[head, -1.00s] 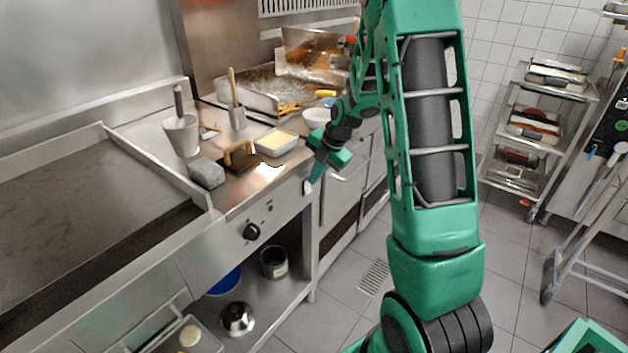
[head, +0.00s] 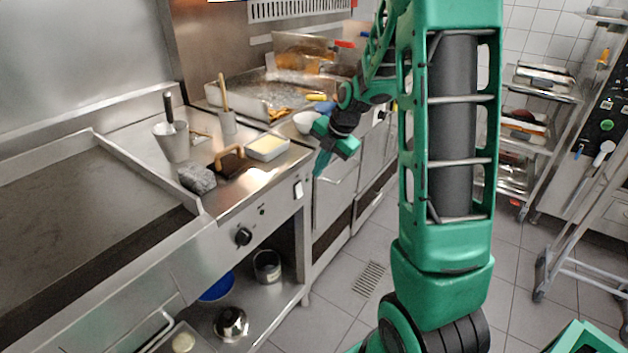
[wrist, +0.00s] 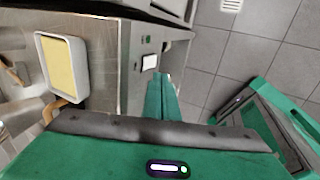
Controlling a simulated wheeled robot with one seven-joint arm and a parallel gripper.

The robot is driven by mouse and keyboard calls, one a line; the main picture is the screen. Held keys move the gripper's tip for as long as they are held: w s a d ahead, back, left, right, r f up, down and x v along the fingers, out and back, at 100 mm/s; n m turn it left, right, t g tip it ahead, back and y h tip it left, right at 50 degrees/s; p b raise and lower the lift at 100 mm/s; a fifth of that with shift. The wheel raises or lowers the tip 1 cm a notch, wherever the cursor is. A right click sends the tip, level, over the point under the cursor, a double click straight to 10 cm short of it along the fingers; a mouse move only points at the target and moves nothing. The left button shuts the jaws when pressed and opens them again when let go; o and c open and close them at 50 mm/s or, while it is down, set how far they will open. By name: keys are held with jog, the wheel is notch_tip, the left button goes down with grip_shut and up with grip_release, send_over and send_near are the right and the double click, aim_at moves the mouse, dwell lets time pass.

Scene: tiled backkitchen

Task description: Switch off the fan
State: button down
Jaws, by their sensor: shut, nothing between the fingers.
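I cannot identify a fan for certain in either view. A white rocker switch (head: 299,188) is on the steel front panel of the counter, near its right end. It also shows in the wrist view (wrist: 149,62), with a small green mark above it. My gripper (head: 318,172) is shut and empty, pointing down, up and right of the switch in the head view. In the wrist view the closed fingertips (wrist: 163,79) are just below and right of the switch, and look apart from it. I cannot tell which way the rocker is tilted.
A black knob (head: 243,236) is on the same panel, left of the switch. A butter-coloured tray (head: 267,147), a grey block (head: 197,179) and a metal pot (head: 171,142) stand on the counter. The tiled floor (head: 345,290) before the counter is mostly clear.

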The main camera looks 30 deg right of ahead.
jog(key=shift+w+v, duration=0.2)
jog(key=shift+v, duration=0.8)
jog(key=shift+w+v, duration=0.2)
jog(key=shift+v, duration=0.85)
jog(key=shift+a+r, duration=0.15)
jog(key=s+a+r+m+g, duration=0.1)
jog(key=s+m+g, duration=0.1)
jog(key=s+m, duration=1.2)
jog(key=s+a+r+m+g+h, duration=0.1)
jog(key=s+a+m+g, duration=0.1)
jog(key=s+m, duration=1.3)
jog(key=s, duration=0.5)
jog(key=shift+a+r+h, duration=0.25)
jog(key=shift+r+h, duration=0.05)
jog(key=shift+r, duration=0.05)
